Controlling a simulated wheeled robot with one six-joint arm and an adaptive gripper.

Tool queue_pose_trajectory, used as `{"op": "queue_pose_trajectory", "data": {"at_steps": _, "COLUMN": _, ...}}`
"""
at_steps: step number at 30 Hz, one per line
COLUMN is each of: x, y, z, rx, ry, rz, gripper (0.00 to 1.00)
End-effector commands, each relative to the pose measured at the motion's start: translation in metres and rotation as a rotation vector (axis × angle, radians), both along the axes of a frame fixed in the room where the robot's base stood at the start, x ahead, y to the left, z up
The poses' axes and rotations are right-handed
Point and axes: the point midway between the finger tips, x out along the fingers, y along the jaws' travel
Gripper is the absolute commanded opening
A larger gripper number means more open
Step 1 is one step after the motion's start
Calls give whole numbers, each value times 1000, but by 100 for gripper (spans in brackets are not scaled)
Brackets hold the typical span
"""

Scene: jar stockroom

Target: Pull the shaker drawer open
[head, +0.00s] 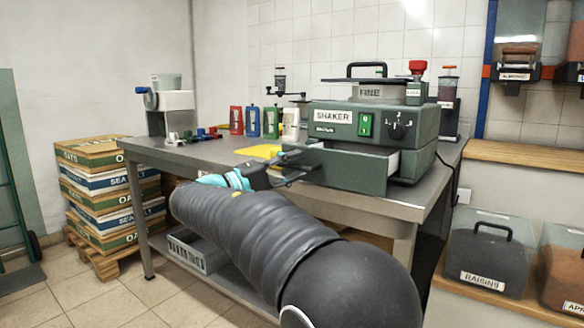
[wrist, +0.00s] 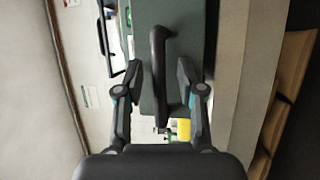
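The green shaker (head: 345,124) stands on the metal table, labelled SHAKER. Its drawer (head: 350,178) stands part-way out, with a pale inner side showing at its right. My gripper (head: 302,166) is at the left end of the drawer front. In the wrist view my gripper (wrist: 158,70) has its fingers spread on either side of the dark bar handle (wrist: 158,62) on the drawer front (wrist: 185,30). Gaps show between the handle and both fingers, so it is not gripped. The handle is mostly hidden in the head view.
A yellow item (head: 259,151) lies on the table (head: 215,156) left of the drawer, near several coloured jars and a grinder (head: 170,105). Stacked crates (head: 108,190) stand at left. Bins (head: 488,250) fill a low shelf at right. Open floor lies at front left.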

Motion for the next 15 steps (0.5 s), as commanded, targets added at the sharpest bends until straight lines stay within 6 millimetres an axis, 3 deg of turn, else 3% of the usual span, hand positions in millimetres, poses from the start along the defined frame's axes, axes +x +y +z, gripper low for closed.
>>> {"op": "queue_pose_trajectory", "data": {"at_steps": 8, "x": -1, "y": 3, "z": -1, "rx": 0, "ry": 0, "rz": 1, "gripper": 38}}
{"op": "queue_pose_trajectory", "data": {"at_steps": 15, "x": -18, "y": 34, "z": -7, "rx": 0, "ry": 1, "rz": 5, "gripper": 38}}
